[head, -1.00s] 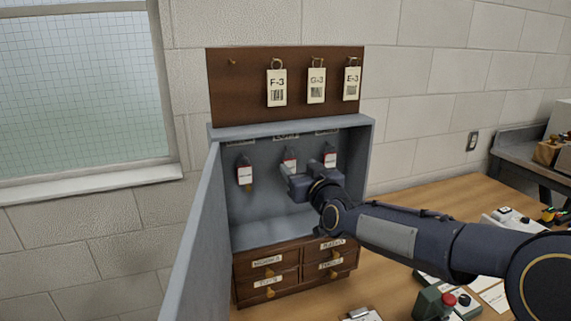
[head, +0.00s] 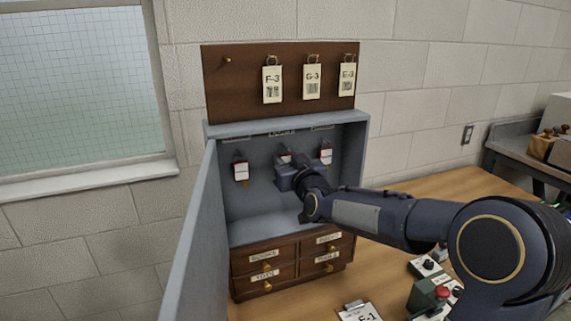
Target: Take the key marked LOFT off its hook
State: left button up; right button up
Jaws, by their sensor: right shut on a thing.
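The open grey key cabinet (head: 210,131) stands on the table against the wall. Three keys with red-and-white tags hang in a row inside: a left key (head: 241,171), a middle key (head: 285,158) and a right key (head: 326,155). Labels above the hooks are too small to read surely, so I cannot tell which says LOFT. My right gripper (head: 283,176) is inside the cabinet, shut on the middle key. It hides the key's lower part; the tag top shows just above the gripper. I cannot tell whether the key is still on its hook. My left gripper is out of view.
The cabinet door (head: 190,240) stands open on the left. A brown board (head: 230,90) above holds tags F-3, G-3 and E-3. Small labelled drawers (head: 290,265) sit below. A tag marked E-1 (head: 362,314) and a box with a red button (head: 430,297) are on the table (head: 400,270).

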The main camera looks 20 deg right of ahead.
jog(key=shift+r, duration=0.1)
jog(key=shift+r, duration=0.2)
jog(key=shift+s, duration=0.35)
jog(key=s+a+b, duration=0.1)
jog(key=s, duration=1.6)
jog(key=shift+s+b, duration=0.15)
jog(key=shift+b, duration=0.2)
jog(key=shift+r, duration=0.2)
jog(key=shift+r+p, duration=0.3)
jog(key=shift+p, duration=0.05)
jog(key=shift+s, duration=0.2)
jog(key=shift+s+a+r, duration=0.1)
jog(key=shift+s, duration=1.05)
